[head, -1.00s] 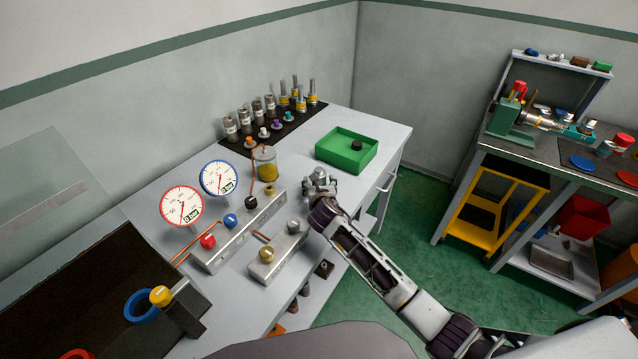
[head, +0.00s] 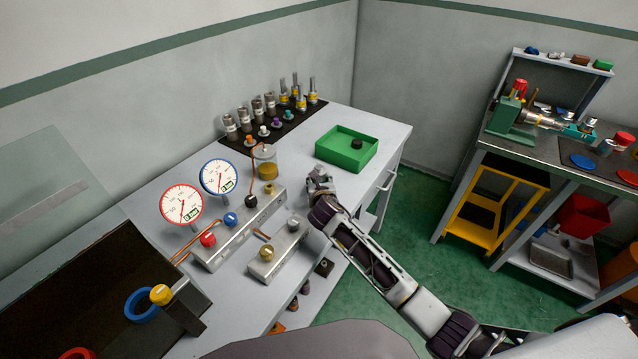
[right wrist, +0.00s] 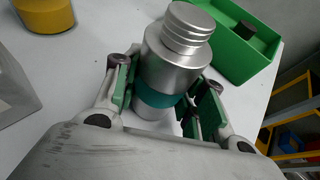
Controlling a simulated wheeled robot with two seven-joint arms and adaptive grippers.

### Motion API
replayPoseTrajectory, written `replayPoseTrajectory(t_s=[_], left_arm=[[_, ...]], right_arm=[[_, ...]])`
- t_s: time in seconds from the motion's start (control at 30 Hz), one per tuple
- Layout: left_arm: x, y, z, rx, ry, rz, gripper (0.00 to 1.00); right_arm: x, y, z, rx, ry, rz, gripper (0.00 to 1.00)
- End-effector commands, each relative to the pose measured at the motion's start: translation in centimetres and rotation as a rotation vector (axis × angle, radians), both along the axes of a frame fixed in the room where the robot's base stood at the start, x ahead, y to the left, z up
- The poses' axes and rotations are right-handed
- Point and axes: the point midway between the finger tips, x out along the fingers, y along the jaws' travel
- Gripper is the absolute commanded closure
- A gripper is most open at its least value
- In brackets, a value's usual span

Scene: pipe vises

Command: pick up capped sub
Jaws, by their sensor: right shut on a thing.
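The capped sub, a silver metal cylinder (right wrist: 178,62) with a ridged, narrower screw cap and a teal band, stands upright in the right wrist view. My right gripper (right wrist: 166,100) is shut on it, with the green-padded fingers on either side near the band. In the head view my right gripper (head: 321,184) is over the right part of the white bench, in front of the green tray; the sub is too small there to make out clearly. My left gripper is not in view.
The green tray (head: 332,153) with a dark round piece (head: 357,144) stands just behind the gripper. Several metal cylinders stand on a black mat (head: 262,143) at the back.

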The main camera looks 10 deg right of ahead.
Motion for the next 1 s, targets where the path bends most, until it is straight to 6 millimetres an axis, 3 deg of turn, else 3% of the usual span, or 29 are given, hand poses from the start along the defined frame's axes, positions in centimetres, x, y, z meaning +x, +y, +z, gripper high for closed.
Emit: replayPoseTrajectory(t_s=[0.6, 1.0], left_arm=[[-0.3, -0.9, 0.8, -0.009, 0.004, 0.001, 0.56], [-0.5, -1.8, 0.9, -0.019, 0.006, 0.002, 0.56]], right_arm=[[0.1, 0.0, 8.1, 0.001, -0.006, 0.001, 0.98], [0.1, 0.0, 9.7, 0.001, -0.003, 0.0, 0.98]])
